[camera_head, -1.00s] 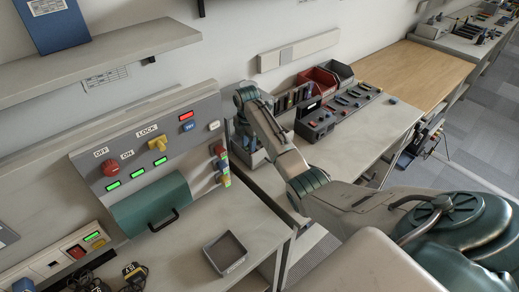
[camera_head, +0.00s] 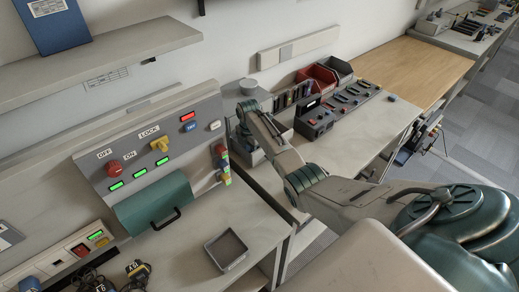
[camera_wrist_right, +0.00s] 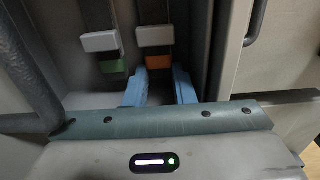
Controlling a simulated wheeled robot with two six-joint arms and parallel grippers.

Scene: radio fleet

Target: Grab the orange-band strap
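In the right wrist view the orange-band strap (camera_wrist_right: 159,61) hangs down, dark, with a pale clip across it above the orange band. My right gripper (camera_wrist_right: 160,74) is open. Its two blue fingers reach up just below the band, one toward each side of it. I cannot tell whether they touch it. A similar strap with a green band (camera_wrist_right: 113,66) hangs to the left, outside the fingers. In the head view my right arm reaches to the right end of the control panel, and its fingertips are hidden. My left gripper is not in view.
The control panel (camera_head: 143,129) has lit switches and a green cover with a handle (camera_head: 160,207). A grey tray (camera_head: 226,249) lies on the bench. Red bins (camera_head: 318,79) stand farther right. In the wrist view dark handles flank the straps left and right.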

